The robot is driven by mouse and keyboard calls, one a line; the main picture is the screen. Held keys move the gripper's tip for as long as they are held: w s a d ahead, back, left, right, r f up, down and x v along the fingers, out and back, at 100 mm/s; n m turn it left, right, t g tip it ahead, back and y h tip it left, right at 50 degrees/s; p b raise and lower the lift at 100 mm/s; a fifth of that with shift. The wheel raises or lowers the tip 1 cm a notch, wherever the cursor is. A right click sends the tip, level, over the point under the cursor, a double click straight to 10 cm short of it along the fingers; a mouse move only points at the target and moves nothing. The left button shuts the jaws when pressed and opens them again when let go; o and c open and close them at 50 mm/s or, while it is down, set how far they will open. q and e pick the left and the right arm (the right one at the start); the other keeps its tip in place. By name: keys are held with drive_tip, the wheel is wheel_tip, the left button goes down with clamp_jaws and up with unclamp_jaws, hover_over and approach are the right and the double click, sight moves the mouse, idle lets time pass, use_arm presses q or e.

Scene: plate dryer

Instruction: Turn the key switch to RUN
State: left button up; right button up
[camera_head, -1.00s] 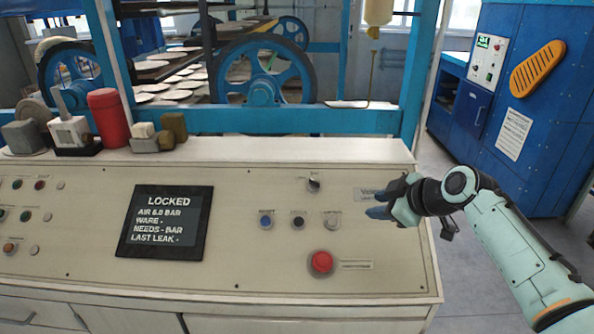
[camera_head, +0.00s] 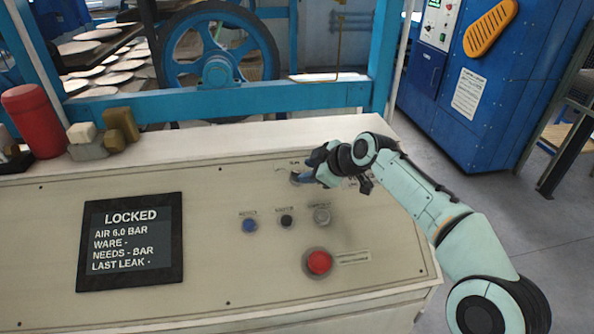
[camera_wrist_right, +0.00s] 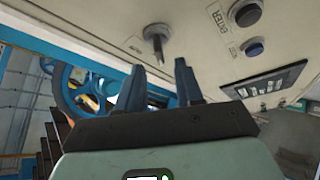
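The key switch (camera_wrist_right: 157,32) sits on the beige control panel (camera_head: 215,250). In the right wrist view its key stands out just beyond my fingertips, roughly in line with the gap between them. My right gripper (camera_wrist_right: 157,66) is open, its two dark fingers apart with nothing between them. In the head view my right gripper (camera_head: 300,178) is at the key switch and hides most of it. I cannot tell whether a finger touches the key. The screen (camera_head: 130,242) reads LOCKED. My left gripper is not in view.
Below the key switch are a blue button (camera_head: 249,226), a black button (camera_head: 286,221) and a grey button (camera_head: 322,215). A red mushroom button (camera_head: 319,262) is lower down. A red cylinder (camera_head: 32,120) and small blocks (camera_head: 118,126) stand on the ledge at the left.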

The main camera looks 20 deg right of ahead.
sight(298, 173)
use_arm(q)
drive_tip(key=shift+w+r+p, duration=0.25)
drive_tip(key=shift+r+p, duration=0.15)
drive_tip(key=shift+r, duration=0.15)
use_arm(e)
drive_tip(key=x, duration=0.6)
clamp_jaws()
